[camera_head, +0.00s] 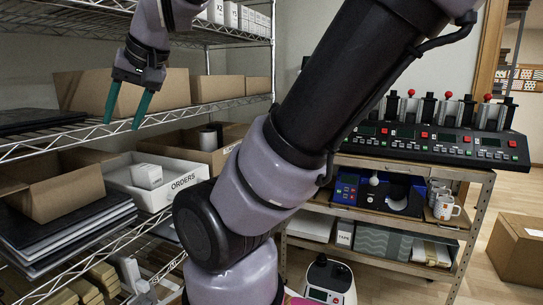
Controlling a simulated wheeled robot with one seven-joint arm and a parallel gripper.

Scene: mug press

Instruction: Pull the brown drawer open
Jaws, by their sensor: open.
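My gripper (125,118) hangs at the upper left with its two green fingers pointing down, apart and empty. In the picture it overlaps a long brown cardboard bin (176,90) on the wire shelf behind it; I cannot tell how far apart they are. Nothing in view is clearly a brown drawer. An open brown box (58,190) sits on the shelf below at the left. Another brown box (223,152) stands to its right, behind the white ORDERS tray. My own arm hides the middle of the picture.
A white tray marked ORDERS (178,200) holds a small white box. Dark flat panels (70,235) are stacked at the lower left. A mug press machine (440,140) stands on a bench at the right, with mugs (445,207) below. A cardboard box (517,250) sits on the floor.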

